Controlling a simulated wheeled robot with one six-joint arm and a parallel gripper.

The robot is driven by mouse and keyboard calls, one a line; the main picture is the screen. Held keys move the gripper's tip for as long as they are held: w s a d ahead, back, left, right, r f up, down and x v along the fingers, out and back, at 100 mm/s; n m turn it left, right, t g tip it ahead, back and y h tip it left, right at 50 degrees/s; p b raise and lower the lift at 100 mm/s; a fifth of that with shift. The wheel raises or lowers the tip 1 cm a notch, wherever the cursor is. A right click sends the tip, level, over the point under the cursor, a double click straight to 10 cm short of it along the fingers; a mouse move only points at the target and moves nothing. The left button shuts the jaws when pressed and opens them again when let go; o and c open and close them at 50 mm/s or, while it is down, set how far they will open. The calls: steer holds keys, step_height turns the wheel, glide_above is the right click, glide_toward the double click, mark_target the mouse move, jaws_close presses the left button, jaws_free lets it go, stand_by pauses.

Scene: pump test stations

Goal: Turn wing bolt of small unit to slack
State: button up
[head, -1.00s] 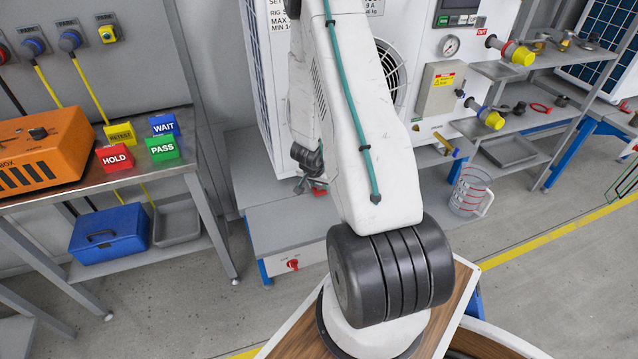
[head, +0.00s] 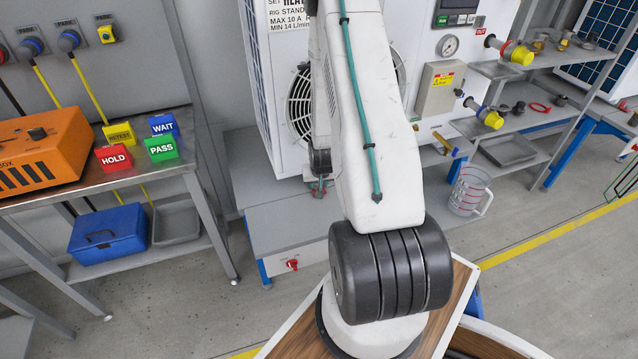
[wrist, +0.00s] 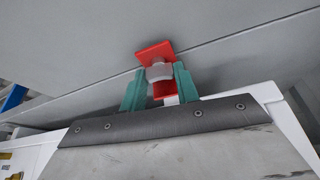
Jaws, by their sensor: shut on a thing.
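A red part with a pale grey collar, which looks like the wing bolt (wrist: 154,51), sits between the teal fingers of my gripper (wrist: 160,74) in the wrist view. The fingers are shut on it, one on each side; red shows above and below the collar. In the head view my gripper (head: 320,182) is low in front of the large white fan unit (head: 275,95), just above the grey stand. A bit of red shows at its tip, but the arm hides most of it. The bolt's turn angle cannot be told.
Left is a bench with an orange box (head: 40,150) and coloured signs. Right are shelves with yellow-capped pipe ends (head: 491,119) and a clear jug (head: 468,190).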

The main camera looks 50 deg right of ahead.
stand_by(0.4)
steer(key=o, duration=1)
steer(key=shift+r, duration=0.1)
steer(key=v, duration=0.7)
steer(key=shift+s+a+r, duration=0.1)
steer(key=shift+s+r, duration=0.1)
steer(key=shift+r, duration=0.05)
